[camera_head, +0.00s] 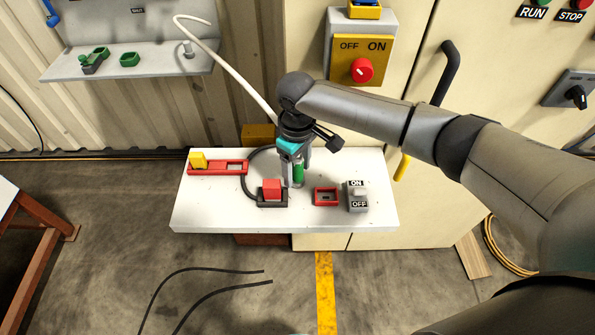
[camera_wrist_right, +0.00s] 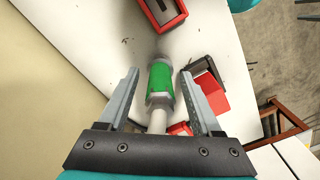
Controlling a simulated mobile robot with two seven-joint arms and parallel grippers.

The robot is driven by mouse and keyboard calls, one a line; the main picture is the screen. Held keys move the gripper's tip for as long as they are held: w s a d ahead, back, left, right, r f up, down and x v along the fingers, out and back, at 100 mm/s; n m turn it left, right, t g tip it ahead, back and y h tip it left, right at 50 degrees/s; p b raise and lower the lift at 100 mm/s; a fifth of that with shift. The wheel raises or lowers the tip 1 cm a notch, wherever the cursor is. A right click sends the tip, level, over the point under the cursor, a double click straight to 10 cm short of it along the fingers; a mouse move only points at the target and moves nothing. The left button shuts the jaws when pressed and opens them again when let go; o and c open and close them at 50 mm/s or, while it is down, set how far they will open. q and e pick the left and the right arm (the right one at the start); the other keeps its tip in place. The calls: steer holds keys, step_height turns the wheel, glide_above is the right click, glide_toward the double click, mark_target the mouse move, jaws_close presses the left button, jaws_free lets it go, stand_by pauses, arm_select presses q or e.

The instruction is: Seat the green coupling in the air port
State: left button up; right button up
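The green coupling (camera_head: 298,173) is a short green cylinder above the white bench, on the end of a white hose (camera_head: 240,78). In the right wrist view the coupling (camera_wrist_right: 160,80) sits between the fingers of my right gripper (camera_wrist_right: 160,75), with the pale hose running back toward the palm. A gap shows on both sides of it, so the gripper is open around it. In the head view my right gripper (camera_head: 297,175) points down at the bench. I cannot tell whether the coupling touches the bench. I cannot clearly identify the air port. My left gripper is out of view.
On the white bench (camera_head: 225,215) stand a red block (camera_head: 271,189) in a dark holder, a red frame (camera_head: 326,196), an ON/OFF switch box (camera_head: 357,196) and a red rail (camera_head: 215,168) with a yellow block. A grey shelf (camera_head: 150,68) holds green parts. The bench front is clear.

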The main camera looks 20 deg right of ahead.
jaws_close()
stand_by(0.3)
steer(key=shift+r, duration=0.1)
step_height(320, 180, up, 20)
steer(key=p, duration=0.2)
steer(key=s+d+f+m+b, duration=0.2)
steer(key=s+f+m+b, duration=0.5)
steer(key=s+f+b, duration=0.3)
steer(key=f+b, duration=0.2)
steer(key=shift+s+d+b, duration=0.3)
steer(key=shift+d+b, duration=0.05)
